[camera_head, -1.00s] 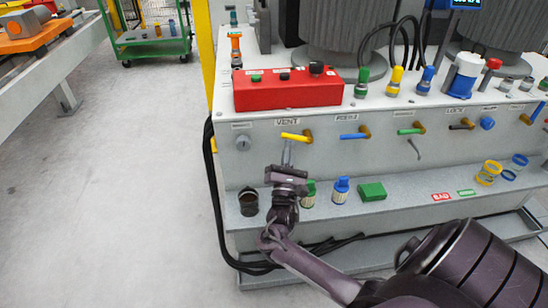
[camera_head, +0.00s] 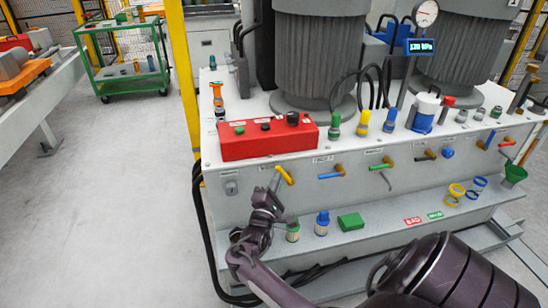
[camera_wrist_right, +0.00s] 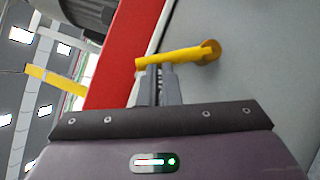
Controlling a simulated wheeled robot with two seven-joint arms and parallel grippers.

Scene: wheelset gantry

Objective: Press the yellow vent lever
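The yellow vent lever (camera_head: 286,175) sits on the front face of the white bench, below the red control box. Its free end points up and left from its pivot. My right gripper (camera_head: 275,184) is at the lever from below, with its fingers pointing up. In the right wrist view the yellow lever (camera_wrist_right: 175,57) lies across the fingertips of my right gripper (camera_wrist_right: 160,72). The fingers are close together, appear shut with nothing between them, and seem to touch the lever's underside near its free end. The VENT label is hidden or unreadable. My left gripper is out of view.
The red control box (camera_head: 268,140) sits just above the lever. Blue (camera_head: 331,175) and green (camera_head: 382,167) levers lie to the right. A lower shelf holds bottles and a green block (camera_head: 351,221). Black cables hang at the left corner; open floor lies left.

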